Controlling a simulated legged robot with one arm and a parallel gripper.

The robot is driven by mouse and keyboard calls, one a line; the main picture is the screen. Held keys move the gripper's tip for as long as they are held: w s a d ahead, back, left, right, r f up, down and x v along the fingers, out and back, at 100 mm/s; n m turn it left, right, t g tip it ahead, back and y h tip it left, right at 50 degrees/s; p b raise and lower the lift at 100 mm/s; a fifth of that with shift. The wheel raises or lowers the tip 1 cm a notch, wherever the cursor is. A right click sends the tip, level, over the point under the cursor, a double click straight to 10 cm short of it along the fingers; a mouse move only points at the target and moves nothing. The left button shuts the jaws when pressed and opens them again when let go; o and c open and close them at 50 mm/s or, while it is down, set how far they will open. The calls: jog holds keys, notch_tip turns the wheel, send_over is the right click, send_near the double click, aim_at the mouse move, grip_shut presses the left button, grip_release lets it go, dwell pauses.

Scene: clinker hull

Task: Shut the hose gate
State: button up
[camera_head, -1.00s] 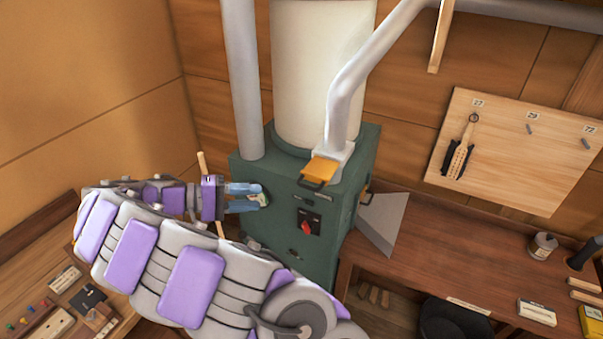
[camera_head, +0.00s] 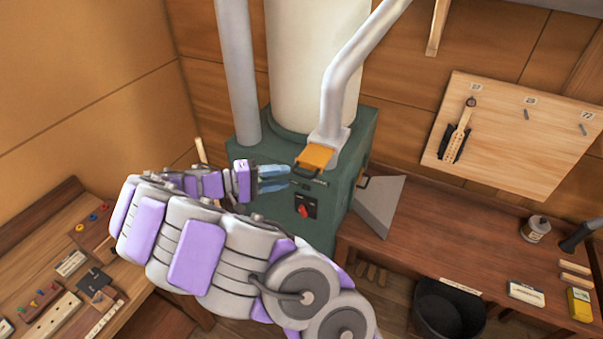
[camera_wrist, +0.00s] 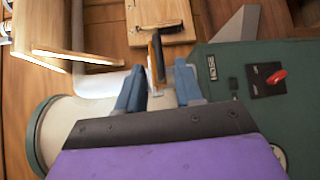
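The hose gate is an orange plate (camera_head: 314,157) with a dark handle, set at the foot of the grey hose pipe (camera_head: 333,105) on top of the green machine (camera_head: 285,225). Its plate sticks out toward my arm side. My gripper (camera_head: 288,177) has blue fingers held apart, just left of the gate handle. In the wrist view the fingers are spread, and the gate (camera_wrist: 154,62) shows edge-on between and beyond their tips. I see no clear contact, and the exact gap is hard to tell.
A red switch (camera_head: 304,211) sits on the machine's front below the gate. A vertical grey pipe (camera_head: 236,70) and a cream cylinder (camera_head: 312,60) rise behind. A wooden tool board (camera_head: 510,140) hangs at right. A workbench (camera_head: 450,245) and black bucket (camera_head: 447,310) are lower right.

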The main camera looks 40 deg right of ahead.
aim_at(302, 176)
jog(key=x, duration=0.5)
jog(key=shift+s+d+p, duration=0.25)
jog(key=shift+s+p, duration=0.05)
jog(key=shift+s, duration=0.15)
jog(key=shift+d+f, duration=0.1)
jog(key=shift+d, duration=0.35)
jog(key=shift+c, duration=0.2)
jog(key=shift+d, duration=0.2)
jog(key=c, duration=0.5)
jog(key=shift+a+f, duration=0.1)
jog(key=shift+a, duration=0.15)
grip_shut()
